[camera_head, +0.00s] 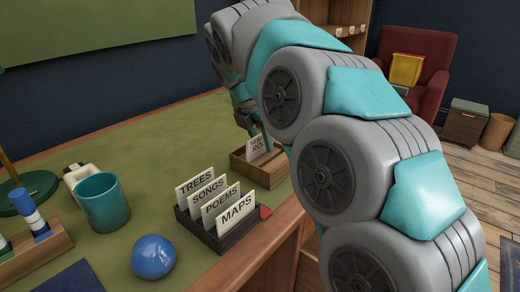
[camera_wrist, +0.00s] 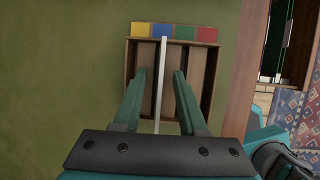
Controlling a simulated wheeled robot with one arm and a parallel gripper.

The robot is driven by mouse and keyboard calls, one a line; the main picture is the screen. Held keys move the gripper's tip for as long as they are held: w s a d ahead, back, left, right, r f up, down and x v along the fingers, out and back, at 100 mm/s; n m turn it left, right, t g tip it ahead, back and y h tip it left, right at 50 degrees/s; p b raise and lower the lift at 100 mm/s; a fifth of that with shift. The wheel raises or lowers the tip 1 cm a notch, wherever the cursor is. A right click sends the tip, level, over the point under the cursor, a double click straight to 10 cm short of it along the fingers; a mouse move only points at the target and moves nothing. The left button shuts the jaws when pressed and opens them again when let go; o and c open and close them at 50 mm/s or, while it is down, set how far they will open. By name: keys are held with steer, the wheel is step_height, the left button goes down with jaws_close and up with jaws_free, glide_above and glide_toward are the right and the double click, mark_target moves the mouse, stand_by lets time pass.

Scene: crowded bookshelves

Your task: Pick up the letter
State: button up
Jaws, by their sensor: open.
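The letter (camera_head: 257,147) is a white card with partly hidden red and dark writing. It stands upright in a wooden box (camera_head: 268,176) on the desk. In the wrist view the letter (camera_wrist: 160,84) is seen edge-on as a thin white strip above the box (camera_wrist: 212,73). My gripper (camera_wrist: 160,72) is open, with one teal finger on each side of the letter and a gap on both sides. In the head view my arm hides much of the gripper and part of the box.
A dark tray (camera_head: 234,238) of cards reading TREES, SONGS, POEMS and MAPS stands in front of the box. A teal cup (camera_head: 103,203) and a blue ball (camera_head: 153,257) are to the left. The desk's edge (camera_head: 262,245) is close on the right.

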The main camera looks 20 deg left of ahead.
steer(key=shift+c, duration=0.3)
jaws_close()
stand_by(0.5)
